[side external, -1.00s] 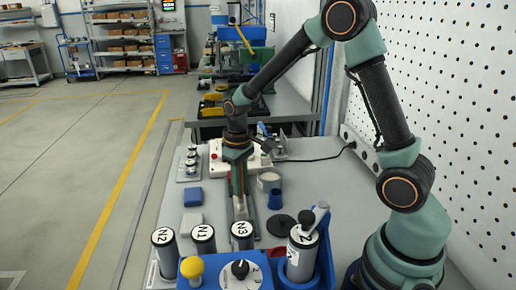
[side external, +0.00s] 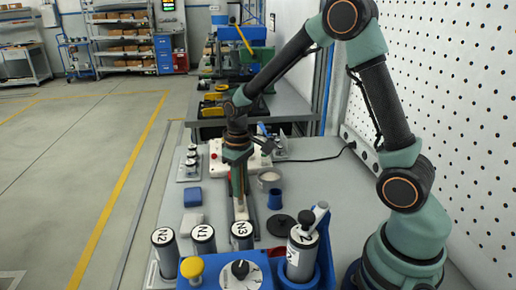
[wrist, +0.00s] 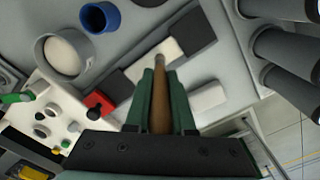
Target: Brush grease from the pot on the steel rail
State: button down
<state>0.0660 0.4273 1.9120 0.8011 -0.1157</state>
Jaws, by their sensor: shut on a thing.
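My gripper (wrist: 160,92) is shut on a brush with a brown wooden handle (wrist: 161,108). The brush's grey end points at the rail; its bristles cannot be made out. In the side external view my gripper (side external: 238,178) points down above the bench. The rail also shows in the side external view (side external: 241,208). The grey pot (wrist: 46,50) with pale contents stands beside the rail, also seen in the side external view (side external: 269,181).
A blue cup (side external: 275,199) stands near the pot. A pale block (side external: 192,222) and a blue block (side external: 192,197) lie left of the rail. Labelled canisters (side external: 203,240) stand in front. A white control box (side external: 215,150) with a red button is behind.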

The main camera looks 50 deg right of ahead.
jog(key=shift+w+d, duration=2.7)
jog(key=shift+d, duration=0.05)
notch_tip(320, 180, up, 8)
